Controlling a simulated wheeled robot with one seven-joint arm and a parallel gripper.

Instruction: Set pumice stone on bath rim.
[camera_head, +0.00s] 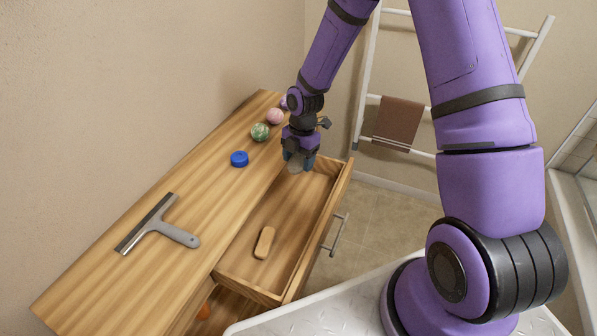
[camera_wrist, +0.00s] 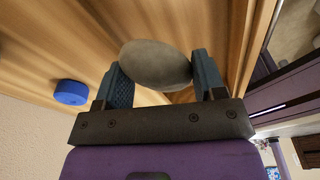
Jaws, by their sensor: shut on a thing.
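The pumice stone (camera_wrist: 156,66) is a grey-brown, rounded oval held between the two finger pads of my gripper (camera_wrist: 160,85) in the wrist view. In the head view, my gripper (camera_head: 298,160) is over the far end of the open drawer (camera_head: 283,212), beside the wooden top, and the pale pumice stone (camera_head: 295,164) shows at its fingertips. My gripper is shut on the stone. I cannot tell whether the stone touches the drawer floor. A white rim at the right edge (camera_head: 562,190) may be the bath rim; most of it is cut off or hidden by my arm.
On the wooden top (camera_head: 185,180) lie a squeegee (camera_head: 160,227), a blue round item (camera_head: 239,159), a green ball (camera_head: 260,132) and a pink ball (camera_head: 274,116). A wooden brush-like block (camera_head: 264,242) lies in the drawer. A white ladder rack with a brown towel (camera_head: 398,123) stands behind.

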